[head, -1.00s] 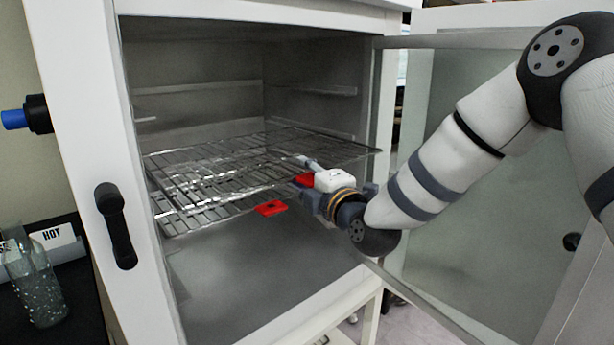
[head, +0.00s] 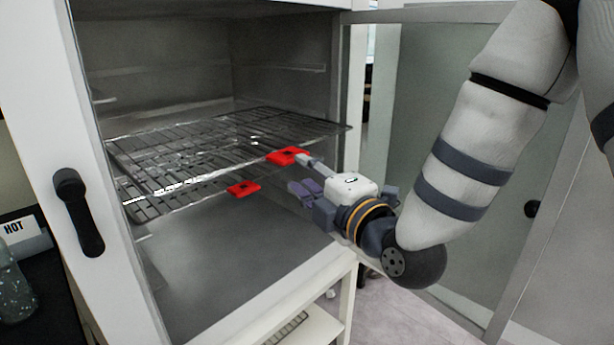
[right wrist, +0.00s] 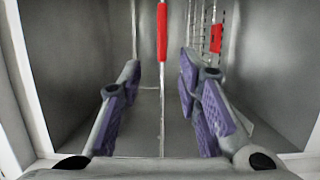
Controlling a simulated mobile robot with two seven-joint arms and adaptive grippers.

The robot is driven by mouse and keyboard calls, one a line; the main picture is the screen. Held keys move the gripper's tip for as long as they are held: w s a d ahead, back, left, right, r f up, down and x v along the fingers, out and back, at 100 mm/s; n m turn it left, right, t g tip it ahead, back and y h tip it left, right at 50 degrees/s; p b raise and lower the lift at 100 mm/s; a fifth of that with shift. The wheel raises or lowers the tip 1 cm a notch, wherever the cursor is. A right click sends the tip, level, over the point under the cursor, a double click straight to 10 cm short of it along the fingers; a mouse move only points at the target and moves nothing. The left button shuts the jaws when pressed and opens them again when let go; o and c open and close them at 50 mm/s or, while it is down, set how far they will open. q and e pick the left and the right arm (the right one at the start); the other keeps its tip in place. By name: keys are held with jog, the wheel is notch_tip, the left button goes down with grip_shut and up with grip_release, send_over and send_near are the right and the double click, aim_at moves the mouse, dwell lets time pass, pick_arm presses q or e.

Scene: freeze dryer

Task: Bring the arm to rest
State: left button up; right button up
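My right gripper (head: 308,190) is at the open front of the freeze dryer, just outside and below the front edge of the wire shelf (head: 215,150). In the right wrist view its two purple-padded fingers (right wrist: 160,88) stand wide apart with nothing held between them. A red tag (head: 284,156) is on the shelf's near edge and a second red tag (head: 243,188) sits lower left of it. In the right wrist view a red piece (right wrist: 162,32) shows beyond the fingers. My left gripper is not in view.
The glass door (head: 440,130) stands open at the right, behind my right arm. The white cabinet frame with its black handle (head: 78,212) is at the left. The space under the shelf is empty.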

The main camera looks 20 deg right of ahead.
jog(key=s+f+m+g, duration=0.3)
jog(key=s+f, duration=0.1)
jog(key=f, duration=0.5)
jog(key=s+f+m+g, duration=0.3)
jog(key=s+f, duration=0.1)
jog(key=f, duration=0.5)
jog(key=s+f+m+g, duration=0.3)
jog(key=s+f, duration=0.1)
jog(key=f, duration=0.5)
jog(key=s+f+m+g, duration=0.3)
jog(key=s+f, duration=0.1)
jog(key=s, duration=0.5)
jog(key=s+f+m+g+h, duration=0.1)
jog(key=s+f+m+g, duration=0.3)
jog(key=s, duration=0.6)
jog(key=s+f+m+g, duration=0.3)
jog(key=s+f, duration=0.1)
jog(key=s, duration=0.5)
jog(key=shift+s+d+f+m+g+h, duration=0.3)
jog(key=shift+d+f+g+h, duration=0.05)
jog(key=shift+d+g+h, duration=0.1)
jog(key=shift+w, duration=0.1)
